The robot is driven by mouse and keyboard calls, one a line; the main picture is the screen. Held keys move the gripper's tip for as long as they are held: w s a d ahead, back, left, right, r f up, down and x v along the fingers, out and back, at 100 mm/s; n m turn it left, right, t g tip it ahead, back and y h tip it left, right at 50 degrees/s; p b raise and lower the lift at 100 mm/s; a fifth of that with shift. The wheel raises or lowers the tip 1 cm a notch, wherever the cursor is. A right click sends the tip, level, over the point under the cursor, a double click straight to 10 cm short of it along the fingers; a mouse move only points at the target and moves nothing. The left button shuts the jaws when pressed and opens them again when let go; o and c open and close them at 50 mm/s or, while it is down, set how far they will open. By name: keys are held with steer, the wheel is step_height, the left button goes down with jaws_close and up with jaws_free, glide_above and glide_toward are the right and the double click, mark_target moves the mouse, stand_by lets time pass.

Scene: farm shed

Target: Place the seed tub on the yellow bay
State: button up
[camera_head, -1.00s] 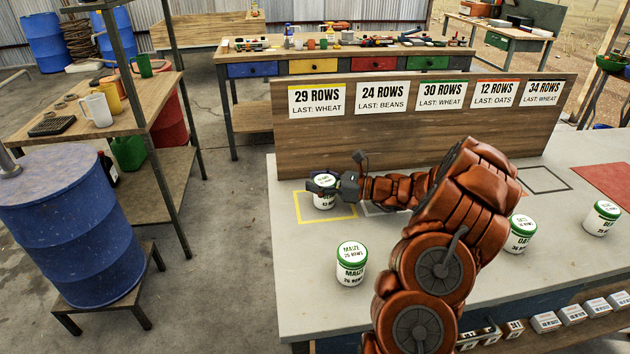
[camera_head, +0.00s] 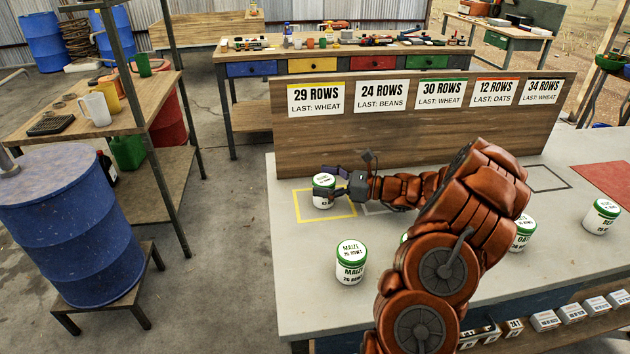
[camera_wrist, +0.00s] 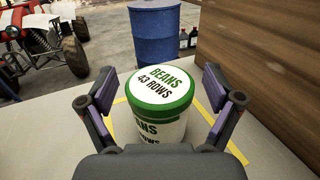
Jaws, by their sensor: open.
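A white seed tub with a green-edged lid (camera_head: 323,190) stands upright inside the yellow bay (camera_head: 341,218), a yellow outline on the grey bench. In the wrist view the tub (camera_wrist: 162,110) reads "BEANS 43 ROWS", and parts of the yellow outline (camera_wrist: 243,150) show beside it. My gripper (camera_head: 335,182) is at the tub's right side. In the wrist view my gripper (camera_wrist: 164,95) is open, one finger on each side of the tub, with gaps between the fingers and the tub. The tub's base is hidden behind the gripper body.
A maize tub (camera_head: 351,263) stands in front of the yellow bay. Another tub (camera_head: 522,233) and a further tub (camera_head: 602,216) stand to the right. A wooden board (camera_head: 420,125) with row signs rises behind the bays. A red bay (camera_head: 606,180) lies at far right.

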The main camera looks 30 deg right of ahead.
steer(key=v, duration=0.9)
steer(key=shift+s+d+b, duration=0.2)
steer(key=shift+s+b, duration=0.05)
steer(key=shift+b, duration=0.15)
